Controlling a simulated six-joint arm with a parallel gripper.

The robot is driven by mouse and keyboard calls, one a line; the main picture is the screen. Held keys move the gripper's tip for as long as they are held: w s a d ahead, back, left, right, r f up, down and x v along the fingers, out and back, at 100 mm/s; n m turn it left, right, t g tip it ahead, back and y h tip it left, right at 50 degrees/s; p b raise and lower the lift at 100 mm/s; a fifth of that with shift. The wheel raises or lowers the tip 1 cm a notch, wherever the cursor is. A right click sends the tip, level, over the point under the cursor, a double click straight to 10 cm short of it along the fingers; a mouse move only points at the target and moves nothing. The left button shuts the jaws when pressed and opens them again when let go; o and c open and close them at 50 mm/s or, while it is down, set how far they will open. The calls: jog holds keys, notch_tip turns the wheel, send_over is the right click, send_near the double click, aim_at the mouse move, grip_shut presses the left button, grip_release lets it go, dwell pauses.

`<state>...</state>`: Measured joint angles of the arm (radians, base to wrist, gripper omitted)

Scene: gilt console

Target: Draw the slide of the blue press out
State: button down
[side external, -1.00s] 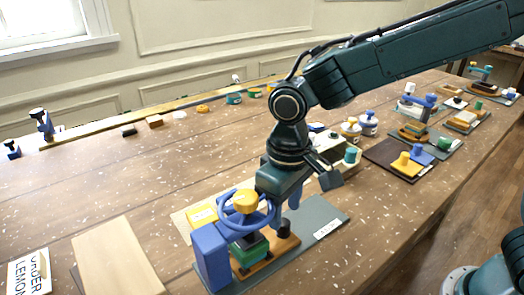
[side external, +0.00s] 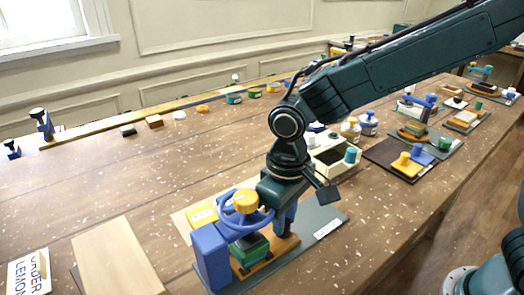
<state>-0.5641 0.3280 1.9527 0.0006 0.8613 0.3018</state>
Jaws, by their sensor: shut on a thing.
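The blue press (side external: 211,258) stands near the front of the table, with a blue handwheel under a yellow cap (side external: 246,201). A green block (side external: 250,248) sits low in its frame, above a brown wooden base piece (side external: 284,247). My gripper (side external: 268,196) is at the right side of the press, against the handwheel's right edge in this view. It is shut on a part of the press. The fingertips are largely hidden, so the exact part held cannot be made out.
A grey mat (side external: 322,222) lies under the press. A yellow block (side external: 203,213) is behind it. A pale board (side external: 116,258) and a lettered card (side external: 30,273) lie at left. A white box (side external: 333,157) and a dark mat with stampers (side external: 383,157) are to the right.

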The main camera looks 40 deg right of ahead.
jog(key=shift+d, duration=0.1)
jog(key=d, duration=1.1)
jog(key=shift+d, duration=0.15)
jog(key=c, duration=1.3)
grip_release()
jog(key=shift+d, duration=0.1)
jog(key=shift+o, duration=0.5)
jog(key=shift+r, duration=0.15)
jog(key=shift+r, duration=0.5)
notch_tip(320, 180, up, 13)
jog(key=shift+f, duration=0.2)
